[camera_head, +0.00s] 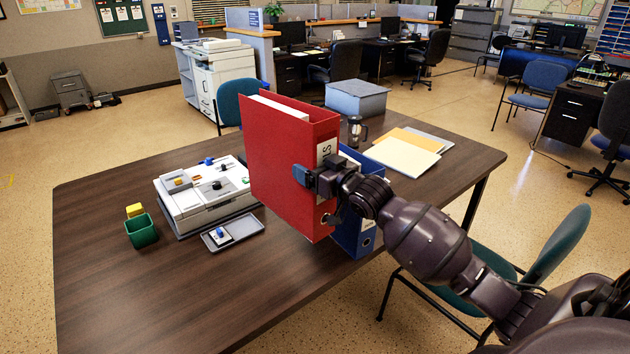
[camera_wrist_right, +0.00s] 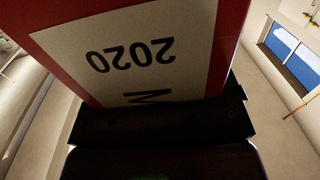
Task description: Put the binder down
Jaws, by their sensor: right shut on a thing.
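A red binder (camera_head: 284,160) with a white spine label stands upright in the grip of my right gripper (camera_head: 312,178), in front of a blue binder (camera_head: 357,236) on the table. The right gripper is shut on the red binder at its spine. In the right wrist view the red binder (camera_wrist_right: 228,30) fills the top, with its label reading "2020" upside down above the dark gripper (camera_wrist_right: 160,125). Whether the red binder's lower edge touches the table (camera_head: 120,270) is hard to tell. My left gripper is not in view.
A white device (camera_head: 205,205), a green cup (camera_head: 141,231) and a small grey tray (camera_head: 247,228) are on the table left of the binder. The front left table is clear.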

